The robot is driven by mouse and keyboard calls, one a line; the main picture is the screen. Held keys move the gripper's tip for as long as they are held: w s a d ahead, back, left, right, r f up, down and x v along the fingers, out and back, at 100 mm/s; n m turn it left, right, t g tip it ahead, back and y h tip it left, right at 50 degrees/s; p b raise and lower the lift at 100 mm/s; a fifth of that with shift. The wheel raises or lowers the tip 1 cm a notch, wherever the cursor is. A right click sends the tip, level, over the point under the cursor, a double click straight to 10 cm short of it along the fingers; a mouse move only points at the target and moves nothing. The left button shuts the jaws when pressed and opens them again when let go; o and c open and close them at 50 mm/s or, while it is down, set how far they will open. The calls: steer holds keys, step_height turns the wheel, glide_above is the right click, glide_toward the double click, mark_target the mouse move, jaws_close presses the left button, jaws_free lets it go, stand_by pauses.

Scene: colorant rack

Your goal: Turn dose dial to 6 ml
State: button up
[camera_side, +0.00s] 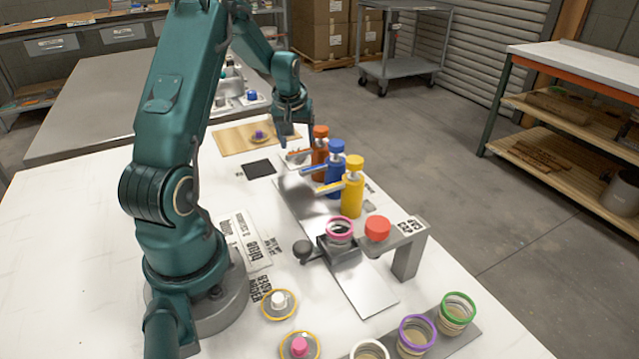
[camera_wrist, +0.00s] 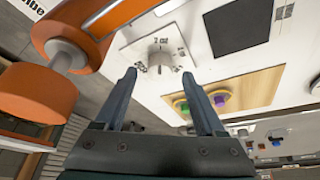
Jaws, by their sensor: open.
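A dose dial (camera_wrist: 160,58) with a small pale grey knob sits on a white plate (camera_wrist: 133,48) with dark marks around it. The marks are too small to read, so the setting cannot be told. In the wrist view my gripper (camera_wrist: 159,74) is open and empty, its two fingers on either side of the dial in the picture. Contact cannot be judged. In the side view my gripper (camera_side: 284,132) hangs just left of the orange pump bottle (camera_side: 319,150); its fingertips are small there. The orange bottle also fills the left of the wrist view (camera_wrist: 40,92).
Blue (camera_side: 335,178) and yellow (camera_side: 352,195) pump bottles stand in line with the orange one. A pink-rimmed cup (camera_side: 339,231) stands beside a red button (camera_side: 377,228). A wooden board (camera_side: 232,138) lies behind. More rimmed cups (camera_side: 416,337) stand at the front.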

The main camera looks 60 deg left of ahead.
steer(key=shift+x, duration=0.9)
jaws_close()
